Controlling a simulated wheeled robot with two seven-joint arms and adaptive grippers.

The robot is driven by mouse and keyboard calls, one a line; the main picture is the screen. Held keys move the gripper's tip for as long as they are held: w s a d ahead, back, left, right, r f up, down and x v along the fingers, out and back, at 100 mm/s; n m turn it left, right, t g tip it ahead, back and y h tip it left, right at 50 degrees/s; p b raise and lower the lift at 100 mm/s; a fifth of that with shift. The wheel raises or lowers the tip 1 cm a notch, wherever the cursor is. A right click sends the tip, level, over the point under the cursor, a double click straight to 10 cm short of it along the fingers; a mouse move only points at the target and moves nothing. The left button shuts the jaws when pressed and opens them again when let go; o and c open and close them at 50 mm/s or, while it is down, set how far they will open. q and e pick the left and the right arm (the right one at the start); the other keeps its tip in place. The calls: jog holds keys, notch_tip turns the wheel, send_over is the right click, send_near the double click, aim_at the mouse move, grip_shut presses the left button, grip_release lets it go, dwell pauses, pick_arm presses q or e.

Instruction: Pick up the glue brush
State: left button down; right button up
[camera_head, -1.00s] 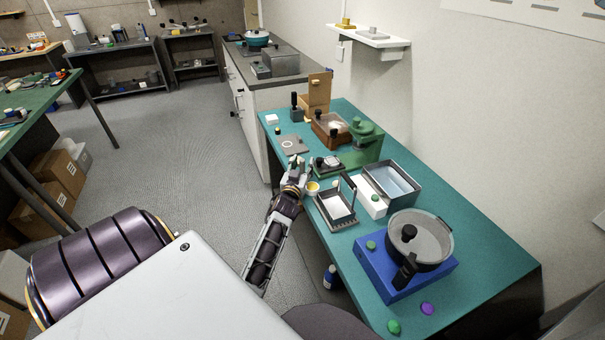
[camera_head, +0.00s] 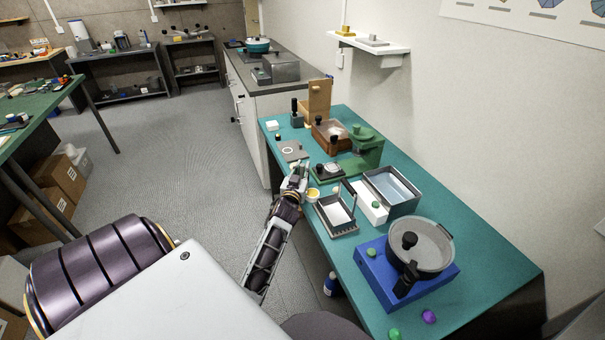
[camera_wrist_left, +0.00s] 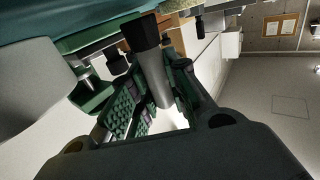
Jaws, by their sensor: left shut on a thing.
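My left gripper (camera_head: 299,170) is over the near-left edge of the teal bench, just left of a small white cup with yellow contents (camera_head: 313,194). In the left wrist view its green-padded fingers (camera_wrist_left: 158,108) are closed around a slim pale grey stick with a thick black end, which I take to be the glue brush (camera_wrist_left: 153,72). The black end sticks out past the fingers. In the head view the brush is too small to make out clearly. My right gripper is not in view.
A tray with a white sheet (camera_head: 335,225), a white block (camera_head: 368,208) and a water-filled bin (camera_head: 411,201) stand close right of the gripper. A green machine (camera_head: 366,147) stands behind it. A blue lap unit (camera_head: 376,270) is nearer. Open floor lies left.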

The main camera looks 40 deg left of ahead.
pick_arm(q)
notch_tip(320, 180, up, 8)
jog(key=shift+f+p, duration=0.1)
jog(key=shift+p, duration=0.6)
jog(key=shift+r, duration=0.75)
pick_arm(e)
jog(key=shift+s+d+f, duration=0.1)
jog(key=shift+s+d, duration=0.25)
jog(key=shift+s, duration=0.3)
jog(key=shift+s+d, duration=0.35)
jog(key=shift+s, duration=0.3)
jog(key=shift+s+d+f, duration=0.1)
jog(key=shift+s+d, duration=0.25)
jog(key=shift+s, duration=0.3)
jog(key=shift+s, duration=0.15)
